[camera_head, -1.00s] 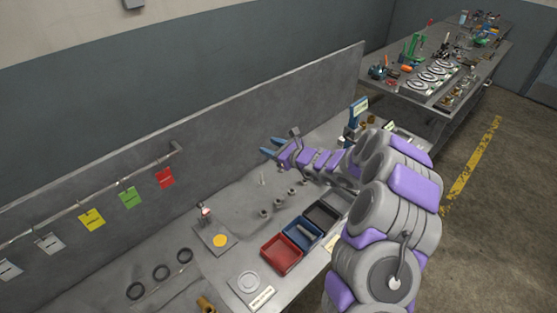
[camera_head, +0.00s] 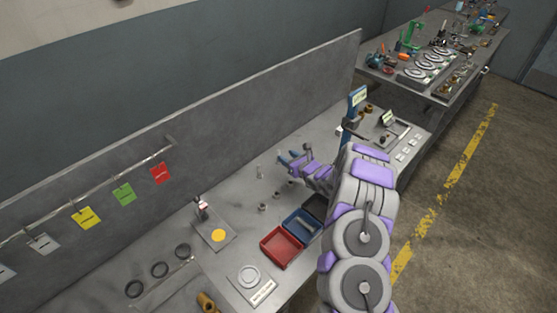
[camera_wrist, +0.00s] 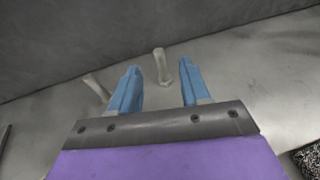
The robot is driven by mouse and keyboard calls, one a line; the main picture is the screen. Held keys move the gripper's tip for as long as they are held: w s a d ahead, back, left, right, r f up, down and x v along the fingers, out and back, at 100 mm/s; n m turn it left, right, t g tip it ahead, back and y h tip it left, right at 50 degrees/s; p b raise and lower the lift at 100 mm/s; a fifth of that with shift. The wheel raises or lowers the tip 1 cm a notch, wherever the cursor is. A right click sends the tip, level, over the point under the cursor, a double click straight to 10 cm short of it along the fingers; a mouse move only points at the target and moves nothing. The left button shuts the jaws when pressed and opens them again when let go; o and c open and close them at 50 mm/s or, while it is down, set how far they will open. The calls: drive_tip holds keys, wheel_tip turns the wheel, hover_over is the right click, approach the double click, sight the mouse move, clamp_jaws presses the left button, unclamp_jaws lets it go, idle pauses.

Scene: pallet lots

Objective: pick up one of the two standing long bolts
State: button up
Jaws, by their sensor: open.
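Two standing long bolts show in the wrist view, both pale grey. One bolt (camera_wrist: 162,66) stands upright in line with the gap between my fingertips, around or just beyond them; I cannot tell which. The other bolt (camera_wrist: 96,87) is just outside my left finger and partly hidden by it. In the head view one long bolt (camera_head: 260,171) stands on the bench, left of my gripper (camera_head: 289,157); the other is not clearly seen there. My gripper, with blue fingers, is open and empty in the wrist view (camera_wrist: 158,72), low over the bench.
Several short bolts (camera_head: 262,208) stand in front of my gripper. A red tray (camera_head: 281,248) and a blue tray (camera_head: 302,227) sit near the front edge. The grey back wall (camera_head: 250,110) rises behind the bolts. A blue post (camera_head: 350,116) stands to the right.

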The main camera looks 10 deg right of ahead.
sight(279, 152)
drive_tip(key=shift+b+x, duration=0.45)
drive_tip(key=shift+x, duration=2.35)
clamp_jaws()
